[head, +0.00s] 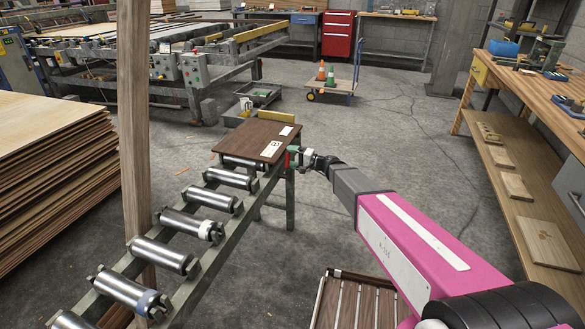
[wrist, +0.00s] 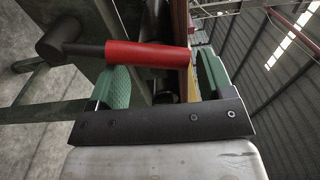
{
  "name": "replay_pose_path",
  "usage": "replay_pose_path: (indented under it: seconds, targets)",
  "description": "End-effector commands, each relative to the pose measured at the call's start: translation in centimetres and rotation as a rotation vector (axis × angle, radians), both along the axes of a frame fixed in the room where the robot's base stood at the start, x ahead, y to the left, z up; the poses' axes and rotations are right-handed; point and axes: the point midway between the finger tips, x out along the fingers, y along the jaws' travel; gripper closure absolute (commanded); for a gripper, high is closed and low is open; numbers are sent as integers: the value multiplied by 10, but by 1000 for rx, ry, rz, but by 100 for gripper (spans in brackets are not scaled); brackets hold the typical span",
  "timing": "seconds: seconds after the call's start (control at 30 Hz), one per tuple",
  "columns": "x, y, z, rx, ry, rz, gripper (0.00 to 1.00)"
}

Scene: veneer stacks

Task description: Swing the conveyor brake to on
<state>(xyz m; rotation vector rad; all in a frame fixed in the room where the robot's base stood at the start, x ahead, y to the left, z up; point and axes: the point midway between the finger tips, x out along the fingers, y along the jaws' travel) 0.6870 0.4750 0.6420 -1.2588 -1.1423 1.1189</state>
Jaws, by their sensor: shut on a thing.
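The conveyor brake lever (wrist: 150,55) has a red grip on a black arm, which runs left to a dark round pivot in the wrist view. In the head view a small bit of its red (head: 287,160) shows beside the conveyor's far right end. My gripper (head: 296,155) is there, at the rail just below the dark board. In the wrist view its green-padded fingers (wrist: 165,68) stand either side of the red grip's outer part, and it is shut on the lever. The exact contact is partly hidden. No on or off marking is readable.
The roller conveyor (head: 178,223) runs from the lower left towards the middle. A dark board (head: 250,137) with labels lies on its far end. A wooden post (head: 134,150) and a veneer stack (head: 50,160) stand left. A slatted rack (head: 350,305) is low in front. Open floor lies right.

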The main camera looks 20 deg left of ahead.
Motion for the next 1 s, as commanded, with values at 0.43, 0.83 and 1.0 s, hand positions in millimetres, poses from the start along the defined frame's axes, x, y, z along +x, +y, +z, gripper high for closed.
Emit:
replay_pose_path:
  seconds: [0.43, 0.83, 1.0]
  targets:
    - [-27, 2, -2, -11, 17, 41, 53]
    - [-29, -19, -1, -11, 17, 37, 53]
    - [-28, -34, -2, -10, 15, 34, 53]
